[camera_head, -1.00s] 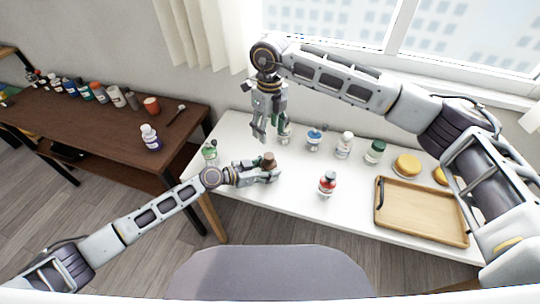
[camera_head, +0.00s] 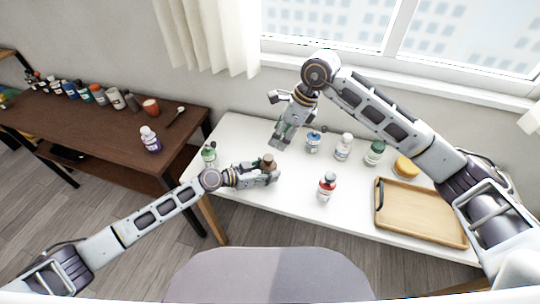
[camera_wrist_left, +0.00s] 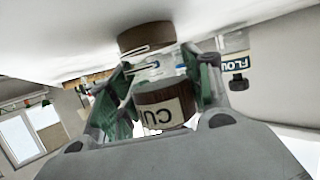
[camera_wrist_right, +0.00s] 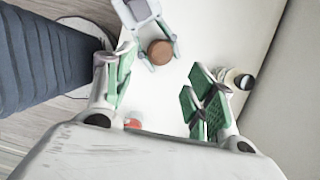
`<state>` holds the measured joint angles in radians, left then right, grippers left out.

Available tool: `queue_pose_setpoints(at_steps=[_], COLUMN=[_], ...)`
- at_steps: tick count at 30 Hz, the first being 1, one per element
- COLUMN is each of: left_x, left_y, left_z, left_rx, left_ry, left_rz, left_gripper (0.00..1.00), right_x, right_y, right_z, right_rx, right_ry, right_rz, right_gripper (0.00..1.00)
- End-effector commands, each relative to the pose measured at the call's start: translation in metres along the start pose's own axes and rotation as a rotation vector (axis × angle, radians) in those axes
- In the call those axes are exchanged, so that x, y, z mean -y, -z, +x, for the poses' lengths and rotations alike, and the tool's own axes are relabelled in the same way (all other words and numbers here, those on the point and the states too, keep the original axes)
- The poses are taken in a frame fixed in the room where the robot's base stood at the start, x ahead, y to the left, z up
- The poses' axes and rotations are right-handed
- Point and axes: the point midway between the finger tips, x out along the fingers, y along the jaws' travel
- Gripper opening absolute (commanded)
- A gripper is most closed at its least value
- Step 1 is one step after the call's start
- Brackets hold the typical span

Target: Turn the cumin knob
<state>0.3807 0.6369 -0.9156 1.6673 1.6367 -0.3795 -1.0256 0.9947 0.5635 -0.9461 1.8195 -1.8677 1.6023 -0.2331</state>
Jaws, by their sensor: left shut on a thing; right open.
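The cumin jar (camera_head: 268,161) has a brown round top and stands near the left part of the white table. In the left wrist view, its brown part with a label reading "CU" (camera_wrist_left: 163,112) shows upside down between the fingers. My left gripper (camera_head: 266,174) is shut on the jar from the side, low over the table. My right gripper (camera_head: 283,137) is open and empty, behind and above the jar, apart from it. In the right wrist view, the jar's brown top (camera_wrist_right: 160,52) lies beyond the open fingers.
On the white table stand a green-topped jar (camera_head: 209,155), a red jar (camera_head: 327,187), a blue jar (camera_head: 313,142), a white jar (camera_head: 343,147) and a dark green-capped jar (camera_head: 374,153). A wooden tray (camera_head: 420,239) lies right. A brown side table (camera_head: 100,130) holds several bottles.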

Motion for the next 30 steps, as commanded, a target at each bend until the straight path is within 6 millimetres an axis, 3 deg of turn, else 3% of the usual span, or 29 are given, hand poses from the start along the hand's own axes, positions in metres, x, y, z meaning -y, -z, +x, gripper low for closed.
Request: queue_pose_setpoints(at_steps=[20,30], left_x=[0.000,0.000], left_y=[0.000,0.000], left_z=[0.000,0.000], left_rx=[0.000,0.000], left_ry=[0.000,0.000], left_rz=[0.000,0.000], left_gripper=[0.23,0.23], right_x=[0.003,0.003], right_y=[0.009,0.009], right_z=[-0.003,0.015], right_rx=[0.035,0.035], right_ry=[0.016,0.014], right_rz=[-0.067,-0.066], right_gripper=[0.55,0.55])
